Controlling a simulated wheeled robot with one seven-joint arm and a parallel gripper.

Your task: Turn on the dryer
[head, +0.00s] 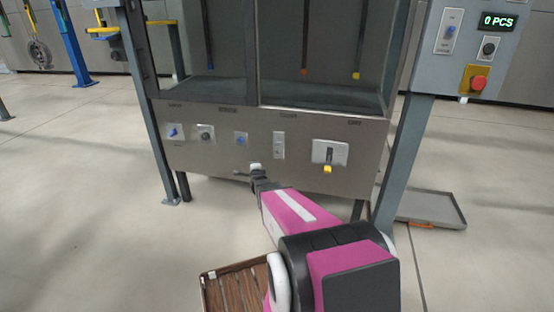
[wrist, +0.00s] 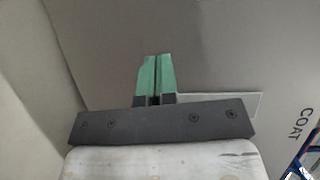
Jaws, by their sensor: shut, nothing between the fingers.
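The dryer's control cannot be told for sure, as the small labels in the head view are too blurred to read. The grey control panel (head: 222,158) carries a blue knob (head: 173,131), a round dial (head: 206,133), a second blue knob (head: 241,138), a narrow switch plate (head: 279,145) and a lever with a yellow grip (head: 328,168). My gripper (head: 256,168) is at the panel's lower part, below the second blue knob and the switch plate. In the wrist view my gripper (wrist: 156,65) has its green fingers shut and empty, pointing at a grey surface; contact cannot be told.
A post at the right carries a red button (head: 478,83) and a display reading 0 PCS (head: 498,22). A slatted wooden crate (head: 235,288) and a grey tray (head: 432,207) lie on the floor.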

